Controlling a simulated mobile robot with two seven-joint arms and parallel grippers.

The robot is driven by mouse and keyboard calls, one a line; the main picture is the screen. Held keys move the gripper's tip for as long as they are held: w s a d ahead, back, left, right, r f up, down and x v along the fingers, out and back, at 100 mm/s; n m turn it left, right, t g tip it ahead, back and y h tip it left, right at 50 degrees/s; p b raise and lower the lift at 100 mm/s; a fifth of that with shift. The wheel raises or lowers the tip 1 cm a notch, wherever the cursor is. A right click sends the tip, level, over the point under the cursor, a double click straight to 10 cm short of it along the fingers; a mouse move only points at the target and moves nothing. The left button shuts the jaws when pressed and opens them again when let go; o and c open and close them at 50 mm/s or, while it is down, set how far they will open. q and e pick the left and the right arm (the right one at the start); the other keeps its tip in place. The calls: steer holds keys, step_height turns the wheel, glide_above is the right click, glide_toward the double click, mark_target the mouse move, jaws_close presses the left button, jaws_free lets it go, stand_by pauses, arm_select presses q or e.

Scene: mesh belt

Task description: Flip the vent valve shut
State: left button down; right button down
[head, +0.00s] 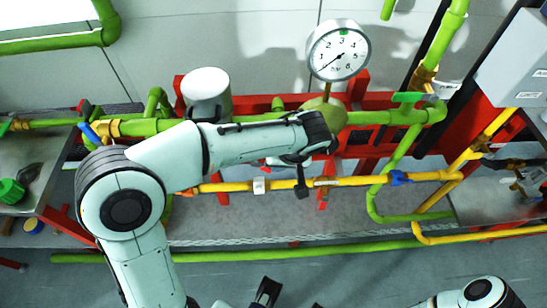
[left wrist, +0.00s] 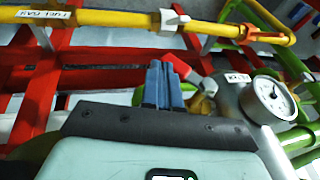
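A valve with a red lever (left wrist: 180,67) and a yellow body (left wrist: 203,103) shows in the left wrist view, beside a grey vessel (left wrist: 232,100) with a white tag (left wrist: 237,77). The tag is too small to read, so I cannot confirm that this is the vent valve. My left gripper (left wrist: 163,64) has its blue-grey fingers close together, with the lever just right of their tips; contact cannot be told. In the head view my left gripper (head: 301,188) hangs in front of the yellow pipe, and that valve is hidden. Dark parts, possibly my right gripper (head: 268,290), show at the bottom edge.
A round pressure gauge (head: 338,50) stands above the green pipe. The yellow pipe (head: 335,182) crosses in front and carries a blue-handled valve (head: 400,178). A green handle (head: 407,98) is at right. Red framing surrounds the pipes.

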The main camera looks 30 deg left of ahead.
arm_select(q)
steer(key=f, duration=0.1)
steer(key=f+g+y+b, duration=0.1)
steer(key=shift+s+a+f, duration=0.2)
steer(key=shift+a+f, duration=0.15)
arm_select(e)
steer(key=shift+w+f, duration=0.35)
steer(key=shift+f, duration=0.35)
arm_select(q)
steer(key=shift+a+f+b, duration=0.1)
steer(key=shift+f+b, duration=0.1)
steer(key=shift+b, duration=0.1)
arm_select(e)
steer(key=shift+f, duration=0.1)
arm_select(q)
steer(key=shift+r, duration=0.1)
stand_by(0.8)
steer(key=shift+r+p, duration=0.6)
steer(key=shift+r, duration=0.15)
arm_select(e)
steer(key=shift+w+r, duration=0.15)
steer(key=shift+r, duration=0.5)
